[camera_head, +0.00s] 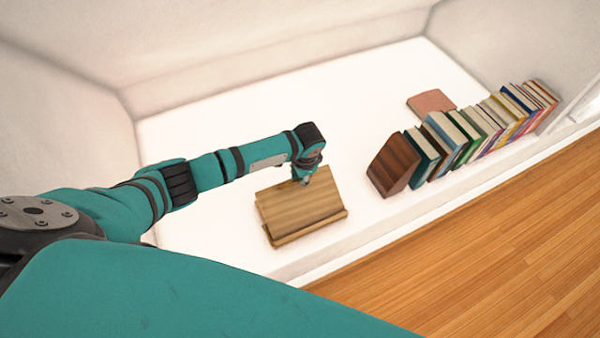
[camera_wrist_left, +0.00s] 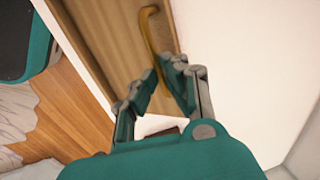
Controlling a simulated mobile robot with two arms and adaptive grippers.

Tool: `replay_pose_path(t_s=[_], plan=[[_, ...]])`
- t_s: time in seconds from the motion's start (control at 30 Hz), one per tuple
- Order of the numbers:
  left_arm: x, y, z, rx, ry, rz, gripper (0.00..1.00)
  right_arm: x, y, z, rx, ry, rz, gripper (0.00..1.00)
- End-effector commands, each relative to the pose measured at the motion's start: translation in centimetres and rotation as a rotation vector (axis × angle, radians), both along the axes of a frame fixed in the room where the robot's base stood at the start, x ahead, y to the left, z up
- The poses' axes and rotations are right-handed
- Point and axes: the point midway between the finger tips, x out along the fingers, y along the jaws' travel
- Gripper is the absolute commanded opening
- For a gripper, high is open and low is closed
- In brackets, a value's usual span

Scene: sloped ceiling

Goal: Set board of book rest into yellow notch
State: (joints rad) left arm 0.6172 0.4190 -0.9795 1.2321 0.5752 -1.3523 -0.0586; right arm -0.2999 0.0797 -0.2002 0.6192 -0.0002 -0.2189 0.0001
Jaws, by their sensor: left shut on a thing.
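The book rest stands on the white surface in the head view, with its wooden board (camera_head: 297,208) tilted up and a ledge (camera_head: 310,229) along its lower front edge. My left gripper (camera_head: 305,180) is at the board's upper edge, shut. In the left wrist view the fingers (camera_wrist_left: 166,88) are by the board (camera_wrist_left: 118,40), closed at the lower end of a curved yellow-brown handle-like piece (camera_wrist_left: 153,38). The contact itself is partly hidden by the fingers. The yellow notch cannot be made out; the back of the rest is hidden. My right gripper is not in view.
A dark brown block-like bookend (camera_head: 393,165) and a row of upright books (camera_head: 470,133) stand to the right of the rest. A reddish-brown book (camera_head: 431,102) lies flat behind them. Walls bound the surface at the back; a wooden floor (camera_head: 460,270) lies beyond its front edge.

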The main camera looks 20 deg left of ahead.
Motion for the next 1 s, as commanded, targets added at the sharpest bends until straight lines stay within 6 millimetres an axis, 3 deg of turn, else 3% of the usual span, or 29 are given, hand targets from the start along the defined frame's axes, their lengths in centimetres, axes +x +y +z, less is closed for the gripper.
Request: replay_pose_path(t_s=[0.03,0.53,0.57,0.7,1.0], plan=[[-0.87,-0.87,-0.59,-0.013,0.018,-0.008,0.00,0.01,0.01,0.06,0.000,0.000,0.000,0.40],[-0.92,-0.91,-0.64,-0.013,0.019,-0.009,0.00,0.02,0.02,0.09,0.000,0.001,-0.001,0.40],[-0.91,-0.90,-0.63,-0.013,0.019,-0.009,0.12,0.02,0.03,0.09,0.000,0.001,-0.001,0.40],[-0.88,-0.86,-0.59,-0.012,0.018,-0.009,0.30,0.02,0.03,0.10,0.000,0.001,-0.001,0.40],[-0.62,-0.60,-0.38,-0.009,0.012,-0.006,0.33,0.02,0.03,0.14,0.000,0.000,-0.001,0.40]])
